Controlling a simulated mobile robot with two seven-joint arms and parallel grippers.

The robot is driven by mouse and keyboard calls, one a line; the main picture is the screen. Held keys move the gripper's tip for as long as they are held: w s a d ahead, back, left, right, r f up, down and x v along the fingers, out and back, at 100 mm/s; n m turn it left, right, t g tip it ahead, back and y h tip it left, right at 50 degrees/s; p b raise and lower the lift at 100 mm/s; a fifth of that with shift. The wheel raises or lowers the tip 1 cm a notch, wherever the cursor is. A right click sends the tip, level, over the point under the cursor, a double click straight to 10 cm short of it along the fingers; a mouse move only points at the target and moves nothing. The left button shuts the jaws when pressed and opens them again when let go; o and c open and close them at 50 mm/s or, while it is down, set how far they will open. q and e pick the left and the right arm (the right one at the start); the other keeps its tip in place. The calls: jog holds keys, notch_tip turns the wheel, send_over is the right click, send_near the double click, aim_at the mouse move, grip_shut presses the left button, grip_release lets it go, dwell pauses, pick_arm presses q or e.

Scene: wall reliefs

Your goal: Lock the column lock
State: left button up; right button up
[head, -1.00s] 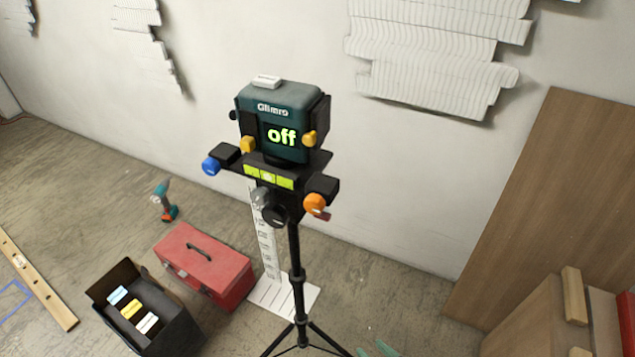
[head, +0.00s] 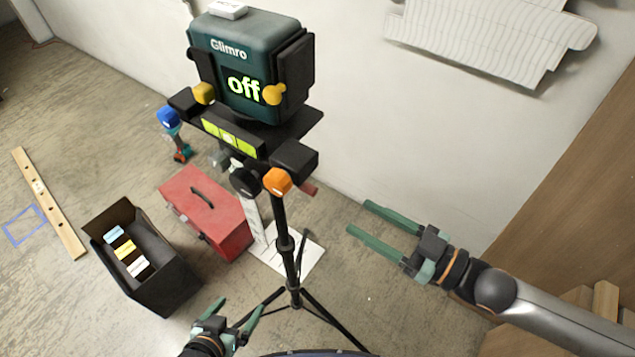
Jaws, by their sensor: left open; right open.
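A dark green laser device (head: 247,62) marked "Glimro" reads "off" on its front. It sits on a black tripod head above a black tripod column (head: 281,225). Under the head are a black round knob (head: 244,182), a blue knob (head: 168,117), an orange knob (head: 278,181) and a partly hidden reddish handle (head: 309,190). I cannot tell which part is the column lock. My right gripper (head: 359,218) is open and empty, to the right of the column and apart from it. My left gripper (head: 241,304) is open and empty, low, left of the tripod legs.
A red toolbox (head: 222,222) and a black open box (head: 165,288) with coloured packs stand on the floor at left. A white ruled stand (head: 299,257) is behind the column. A wooden board (head: 570,190) leans at right. Between the column and my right gripper is free room.

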aim_at(319, 195)
jog(key=x, duration=1.2)
jog(key=shift+a, duration=0.1)
grip_shut()
jog(key=shift+s, duration=0.1)
